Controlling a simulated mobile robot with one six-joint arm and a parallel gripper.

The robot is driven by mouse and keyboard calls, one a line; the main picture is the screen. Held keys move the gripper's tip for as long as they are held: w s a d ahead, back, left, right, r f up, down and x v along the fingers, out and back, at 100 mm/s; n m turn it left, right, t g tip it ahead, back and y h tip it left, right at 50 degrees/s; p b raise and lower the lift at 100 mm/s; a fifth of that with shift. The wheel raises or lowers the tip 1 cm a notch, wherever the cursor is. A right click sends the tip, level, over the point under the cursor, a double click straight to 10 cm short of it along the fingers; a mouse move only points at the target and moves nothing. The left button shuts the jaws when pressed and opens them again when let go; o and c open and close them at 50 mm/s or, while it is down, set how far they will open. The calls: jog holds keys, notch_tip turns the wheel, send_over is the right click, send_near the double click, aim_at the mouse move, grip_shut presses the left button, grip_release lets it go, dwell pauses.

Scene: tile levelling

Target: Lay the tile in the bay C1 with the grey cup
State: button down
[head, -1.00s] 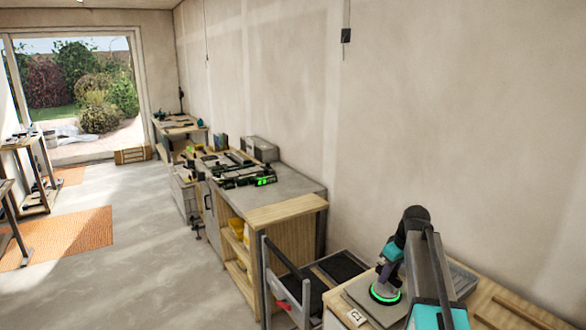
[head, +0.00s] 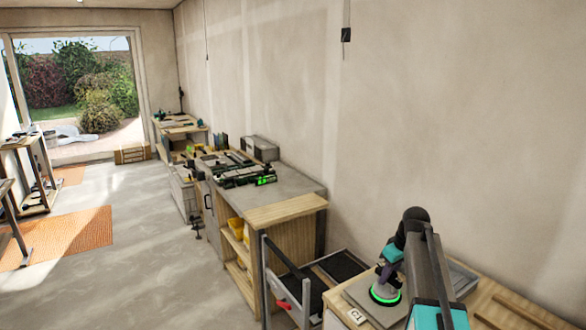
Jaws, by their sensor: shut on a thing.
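My arm reaches down over the wooden bench at the lower right. My gripper (head: 385,296), with a bright green ring at its lower end, is at a grey tile (head: 358,292) on that bench. A small white label (head: 356,316) reading C1 is on the bench's front edge beside the tile. The fingertips and what they hold are hidden behind the ring and my arm. I cannot make out the grey cup, nor whether the tile rests flat in the bay.
A cart with dark trays (head: 342,266) stands left of the bench. Beyond it is a workbench (head: 295,190) with tools on top. A plain wall runs along the right. The grey floor (head: 150,280) at left is open, with an orange mat (head: 70,237).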

jog(key=shift+f, duration=0.15)
dwell(0.5)
jog(key=c, duration=1.6)
grip_release()
jog(key=shift+o, duration=0.2)
jog(key=b+v, duration=0.4)
jog(key=v, duration=0.9)
jog(key=shift+s+r, duration=0.15)
jog(key=shift+r, duration=0.25)
jog(key=shift+d, duration=0.1)
